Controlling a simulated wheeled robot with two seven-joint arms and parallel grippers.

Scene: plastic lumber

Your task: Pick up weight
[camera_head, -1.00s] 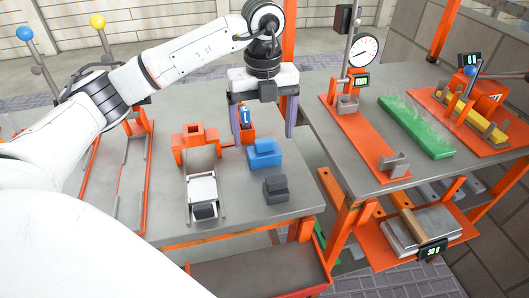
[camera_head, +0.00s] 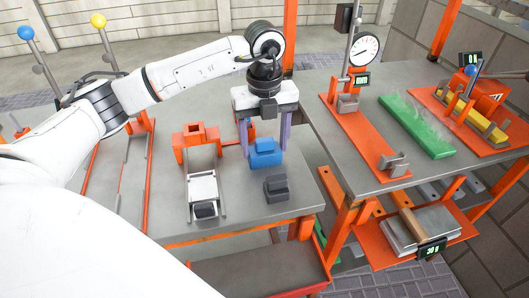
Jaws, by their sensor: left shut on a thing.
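My left gripper (camera_head: 265,146) points down over the right part of the left table. Its two purple-grey fingers stand on either side of the blue weight (camera_head: 266,160), a block with a smaller raised top, and are shut on it. The blue weight appears to be at table level; I cannot tell if it touches the tabletop. A dark grey weight (camera_head: 276,189) of similar shape sits just in front of it. An orange weight behind the gripper is mostly hidden by the fingers. My right gripper is not in view.
The left table (camera_head: 240,205) carries an orange bracket (camera_head: 196,142) with a white sliding block (camera_head: 202,188). The right table holds a gauge stand (camera_head: 362,50), a green plank (camera_head: 415,126) and a yellow bar rig (camera_head: 477,119). A gap separates the tables.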

